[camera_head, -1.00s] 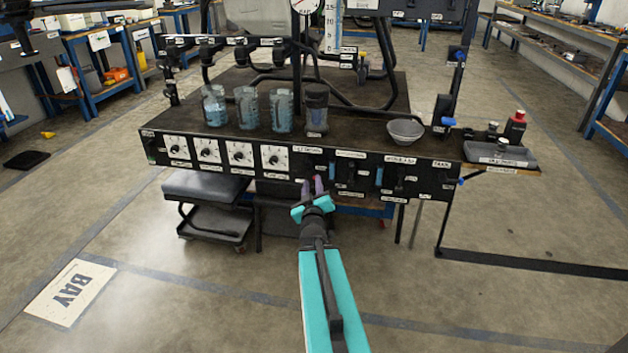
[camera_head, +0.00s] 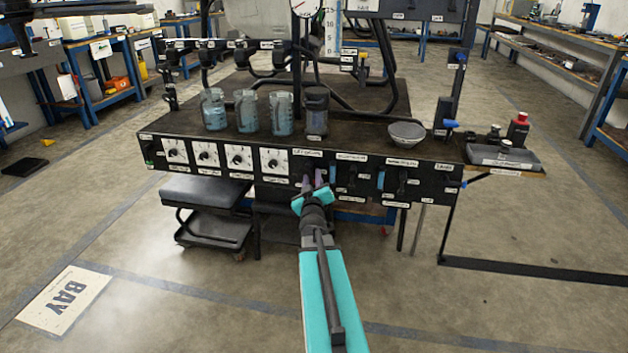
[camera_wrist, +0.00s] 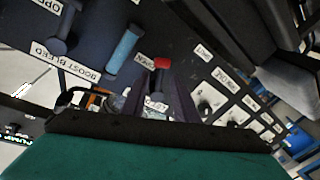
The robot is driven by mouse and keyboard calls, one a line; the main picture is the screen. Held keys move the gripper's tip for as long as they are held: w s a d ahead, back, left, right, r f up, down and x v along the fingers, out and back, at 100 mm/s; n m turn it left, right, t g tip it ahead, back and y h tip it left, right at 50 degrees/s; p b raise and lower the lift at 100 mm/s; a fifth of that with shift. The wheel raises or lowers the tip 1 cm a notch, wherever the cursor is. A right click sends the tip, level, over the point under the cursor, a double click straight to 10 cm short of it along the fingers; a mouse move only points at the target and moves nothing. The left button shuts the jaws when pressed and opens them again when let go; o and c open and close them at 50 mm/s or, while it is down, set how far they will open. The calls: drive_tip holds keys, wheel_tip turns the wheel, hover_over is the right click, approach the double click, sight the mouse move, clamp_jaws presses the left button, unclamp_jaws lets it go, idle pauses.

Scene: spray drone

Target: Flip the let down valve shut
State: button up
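My gripper (camera_head: 313,179) is at the front panel, its two purple fingers apart, just below a small white label too blurred to read surely. In the wrist view, a short lever with a red end (camera_wrist: 161,63), seemingly the let down valve, lies between the spread fingers (camera_wrist: 155,92). White labels sit at its two ends; one seems to read OPEN. The lever's red end points towards that label. I cannot tell whether a finger touches it. In the head view my gripper hides this lever.
A blue handle (camera_wrist: 124,48) stands close beside the lever, near a BOOST BLEED label (camera_wrist: 64,62). White dials (camera_head: 240,157) line the panel's left part. Jugs (camera_head: 245,112) and a bowl (camera_head: 406,134) stand on the bench top. A black stool (camera_head: 205,193) is below left.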

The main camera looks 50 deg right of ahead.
clamp_jaws()
drive_tip(key=shift+d, duration=0.2)
drive_tip(key=shift+w+a+f+m+h+b, duration=0.2)
drive_tip(key=shift+m+b, duration=0.25)
drive_tip(key=shift+m, duration=0.55)
drive_tip(key=shift+w+a+f+m+h+b, duration=0.1)
drive_tip(key=shift+w+a+m+h+b, duration=0.25)
drive_tip(key=shift+m, duration=0.65)
drive_tip(key=shift+w+a+f+m+h+b, duration=0.1)
drive_tip(key=shift+w+a+f+m+b, duration=0.1)
drive_tip(key=shift+m+b, duration=0.6)
unclamp_jaws()
drive_tip(key=shift+r+m, duration=0.1)
drive_tip(key=shift+m, duration=0.2)
